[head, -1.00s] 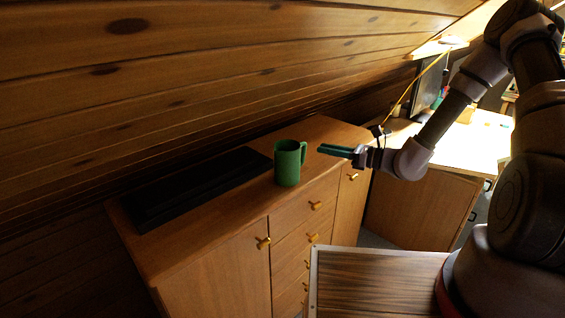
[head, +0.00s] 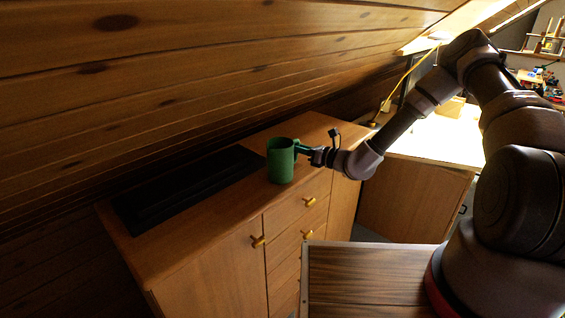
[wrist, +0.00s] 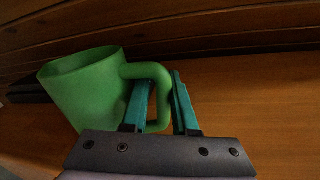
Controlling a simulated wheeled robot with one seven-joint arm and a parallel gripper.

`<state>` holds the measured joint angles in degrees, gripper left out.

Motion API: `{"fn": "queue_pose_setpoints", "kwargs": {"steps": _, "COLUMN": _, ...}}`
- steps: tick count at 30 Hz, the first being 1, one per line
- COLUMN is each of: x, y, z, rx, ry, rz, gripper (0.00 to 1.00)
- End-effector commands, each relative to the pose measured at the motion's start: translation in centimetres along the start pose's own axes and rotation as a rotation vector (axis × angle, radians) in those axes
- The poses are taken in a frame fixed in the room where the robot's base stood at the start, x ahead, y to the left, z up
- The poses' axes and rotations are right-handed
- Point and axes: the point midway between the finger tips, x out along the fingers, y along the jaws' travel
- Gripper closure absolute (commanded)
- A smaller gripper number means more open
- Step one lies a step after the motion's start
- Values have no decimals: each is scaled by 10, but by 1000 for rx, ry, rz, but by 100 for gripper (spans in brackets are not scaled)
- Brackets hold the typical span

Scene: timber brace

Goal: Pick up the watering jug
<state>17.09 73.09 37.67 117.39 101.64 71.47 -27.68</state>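The watering jug (head: 280,161) is green and mug-shaped, and stands upright on top of the wooden cabinet, near its front edge. Its handle faces right, toward my gripper (head: 302,150). In the wrist view the jug (wrist: 88,88) is at the left, with its handle (wrist: 161,84) reaching between my gripper's teal fingers (wrist: 160,100). One finger is inside the handle loop and the other is just outside it. The fingers are apart, with a visible gap around the handle's outer bar. Contact with the handle is not clear.
A black flat object (head: 185,190) lies on the cabinet top (head: 315,128) left of the jug. The sloping plank wall (head: 150,85) comes down low behind the cabinet. A bright desk (head: 440,140) stands at the right. The cabinet top right of the jug is clear.

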Motion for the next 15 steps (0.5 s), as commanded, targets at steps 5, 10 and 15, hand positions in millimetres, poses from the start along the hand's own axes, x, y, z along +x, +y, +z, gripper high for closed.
{"fn": "queue_pose_setpoints", "kwargs": {"steps": 5, "x": 15, "y": 0, "z": 0, "rx": 0, "ry": 0, "rz": 0, "gripper": 73}}
{"fn": "queue_pose_setpoints", "kwargs": {"steps": 10, "x": 16, "y": 0, "z": 0, "rx": 0, "ry": 0, "rz": -1, "gripper": 73}}
{"fn": "queue_pose_setpoints", "kwargs": {"steps": 15, "x": 15, "y": 0, "z": 0, "rx": 0, "ry": 0, "rz": 0, "gripper": 100}}
